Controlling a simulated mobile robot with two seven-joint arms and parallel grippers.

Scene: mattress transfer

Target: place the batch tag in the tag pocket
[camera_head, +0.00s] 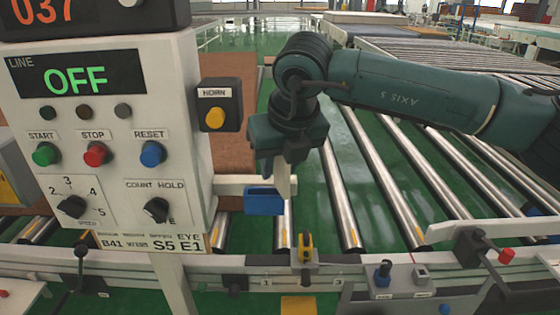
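The tag pocket is a small blue open box (263,202) on a pale bracket at the right side of the control panel. My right gripper (280,160) points down just above the pocket. A pale, narrow piece that looks like the batch tag (284,181) hangs below its fingers, which appear shut on its upper part. The tag's lower end is at the pocket's right edge; I cannot tell whether it is inside or behind the pocket. My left gripper is not in view.
The control panel (105,140) with START, STOP, RESET and HORN buttons stands close on the left. A roller conveyor (345,190) runs behind the pocket. Its front rail carries a yellow device (305,246) and a grey switch box (400,282).

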